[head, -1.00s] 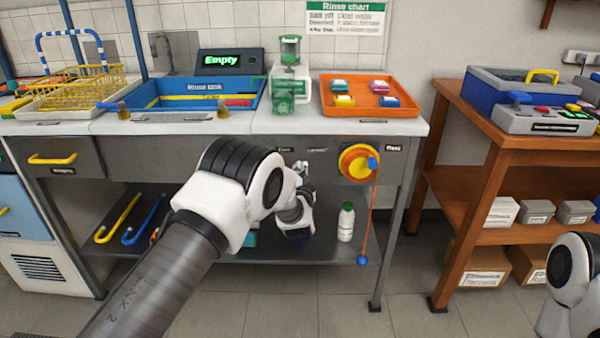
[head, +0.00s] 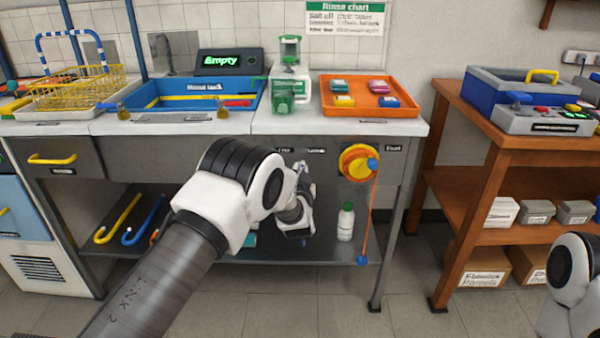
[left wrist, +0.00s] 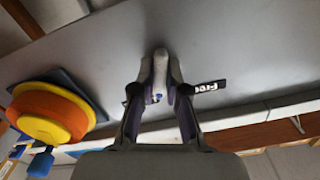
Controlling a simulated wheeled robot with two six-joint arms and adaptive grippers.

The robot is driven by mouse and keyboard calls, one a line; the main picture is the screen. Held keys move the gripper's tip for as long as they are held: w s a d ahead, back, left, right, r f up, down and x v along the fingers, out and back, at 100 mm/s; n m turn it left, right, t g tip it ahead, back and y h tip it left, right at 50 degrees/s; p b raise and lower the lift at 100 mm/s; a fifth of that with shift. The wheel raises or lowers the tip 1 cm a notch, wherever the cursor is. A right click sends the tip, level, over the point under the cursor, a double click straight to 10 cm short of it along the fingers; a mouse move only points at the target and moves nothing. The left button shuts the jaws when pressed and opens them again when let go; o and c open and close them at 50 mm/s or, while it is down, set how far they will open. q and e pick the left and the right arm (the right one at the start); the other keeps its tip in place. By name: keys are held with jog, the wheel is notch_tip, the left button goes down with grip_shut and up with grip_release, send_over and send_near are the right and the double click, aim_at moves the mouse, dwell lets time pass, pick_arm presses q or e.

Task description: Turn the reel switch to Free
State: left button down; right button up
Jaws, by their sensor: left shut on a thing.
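The reel switch (left wrist: 160,66) shows in the left wrist view as a pale grey lever on the grey front panel. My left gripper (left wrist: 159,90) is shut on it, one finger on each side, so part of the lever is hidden. The black Free label (left wrist: 210,86) is just right of the fingers in that view, upside down. In the head view my left gripper (head: 302,172) is at the panel under the counter, and my wrist hides much of it. The reel (head: 356,163), orange and yellow with a blue knob, is to its right. My right gripper is out of view.
An orange cord (head: 370,215) hangs from the reel to a blue ball (head: 362,260). A white bottle with a green cap (head: 346,222) stands on the lower shelf. The counter above holds an orange tray (head: 369,111) and a blue rinse tank (head: 140,103).

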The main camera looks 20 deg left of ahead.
pick_arm(q)
jog(key=n, duration=1.3)
jog(key=shift+f+b, duration=0.15)
jog(key=shift+b, duration=0.25)
jog(key=shift+d, duration=0.1)
jog(key=c, duration=1.2)
grip_release()
jog(key=v, duration=1.2)
